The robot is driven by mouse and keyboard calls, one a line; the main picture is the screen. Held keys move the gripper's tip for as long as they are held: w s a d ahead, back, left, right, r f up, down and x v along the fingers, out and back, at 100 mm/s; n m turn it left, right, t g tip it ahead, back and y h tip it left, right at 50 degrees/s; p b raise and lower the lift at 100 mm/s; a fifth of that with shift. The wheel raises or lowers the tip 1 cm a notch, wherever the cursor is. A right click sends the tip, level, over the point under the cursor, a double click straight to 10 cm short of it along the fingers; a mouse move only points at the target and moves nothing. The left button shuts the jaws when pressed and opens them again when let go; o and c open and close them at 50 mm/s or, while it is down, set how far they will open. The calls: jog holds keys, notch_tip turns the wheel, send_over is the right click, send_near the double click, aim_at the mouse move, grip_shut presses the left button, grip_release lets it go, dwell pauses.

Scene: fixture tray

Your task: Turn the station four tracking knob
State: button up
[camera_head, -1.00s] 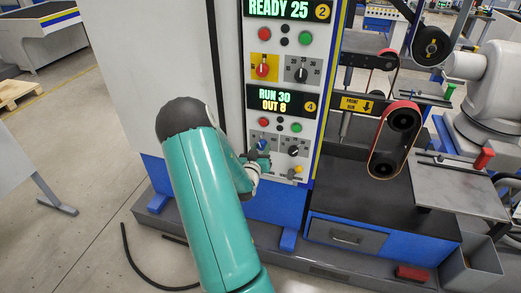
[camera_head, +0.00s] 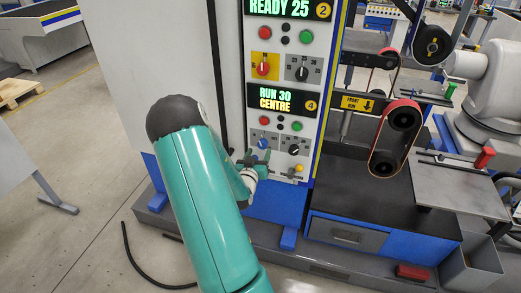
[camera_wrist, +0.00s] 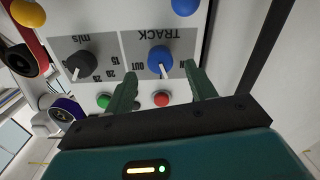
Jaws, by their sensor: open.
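The blue tracking knob (camera_wrist: 160,60) sits on a grey plate marked TRACK, upside down in the wrist view. Its white pointer line points down, slightly right, in that view. My gripper (camera_wrist: 161,70) is open, one finger on each side of the knob, with gaps visible and the knob not gripped. In the head view the blue knob (camera_head: 262,143) is at the panel's lower left, and my gripper (camera_head: 256,160) is just below it. The station four display (camera_head: 274,100) reads RUN 30 CENTRE.
A black speed knob (camera_wrist: 79,66) is beside the tracking knob. Green (camera_wrist: 103,101) and red (camera_wrist: 161,99) buttons lie close to my fingers. A yellow knob (camera_head: 299,168) is low on the panel. A belt grinder (camera_head: 395,140) stands to the right.

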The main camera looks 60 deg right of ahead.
jog(key=s+a, duration=0.1)
jog(key=a, duration=0.8)
jog(key=shift+s+a, duration=0.4)
